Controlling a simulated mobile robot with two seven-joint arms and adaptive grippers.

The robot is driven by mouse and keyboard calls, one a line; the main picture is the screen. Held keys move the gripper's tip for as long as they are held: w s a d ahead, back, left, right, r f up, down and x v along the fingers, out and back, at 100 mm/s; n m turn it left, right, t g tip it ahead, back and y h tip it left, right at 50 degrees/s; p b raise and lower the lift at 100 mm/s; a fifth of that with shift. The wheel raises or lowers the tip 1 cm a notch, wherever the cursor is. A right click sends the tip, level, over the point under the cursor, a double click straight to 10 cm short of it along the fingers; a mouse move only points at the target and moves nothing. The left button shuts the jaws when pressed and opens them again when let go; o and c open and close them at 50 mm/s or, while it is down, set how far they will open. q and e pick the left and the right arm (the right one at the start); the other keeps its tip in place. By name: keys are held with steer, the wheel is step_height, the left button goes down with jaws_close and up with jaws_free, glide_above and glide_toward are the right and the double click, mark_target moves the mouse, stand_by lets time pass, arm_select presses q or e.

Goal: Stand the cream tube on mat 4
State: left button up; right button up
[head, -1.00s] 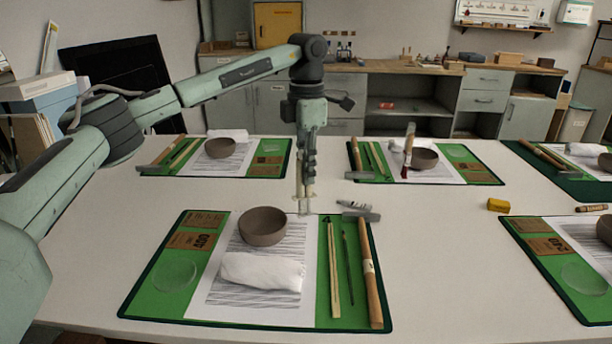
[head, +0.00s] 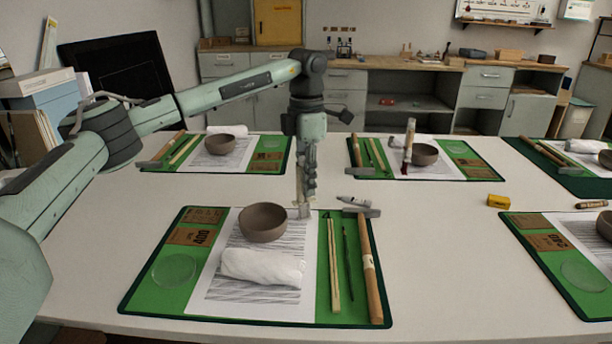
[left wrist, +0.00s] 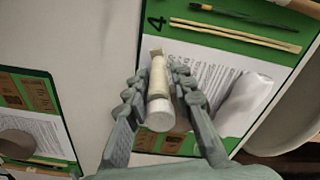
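The cream tube (left wrist: 159,84) is between the fingers of my left gripper (left wrist: 160,88) in the left wrist view, its white cap toward the camera and its flat end away. In the head view my left gripper (head: 306,188) points down, shut on the tube (head: 304,211), which hangs roughly upright at the back edge of mat 4 (head: 157,302). The printed 4 shows beside it. I cannot tell whether the tube's lower end touches anything. My right gripper is not in view.
Mat 4 holds a brown bowl (head: 263,222), a folded white cloth (head: 262,268), a clear disc (head: 174,270), and sticks and a hammer (head: 370,262) at right. A yellow block (head: 498,201) sits right, on bare table.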

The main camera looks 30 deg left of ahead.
arm_select(q)
steer(key=shift+o, duration=0.7)
steer(key=shift+r, duration=0.1)
step_height(320, 180, up, 13)
steer(key=shift+r, duration=0.15)
steer(key=shift+d, duration=0.1)
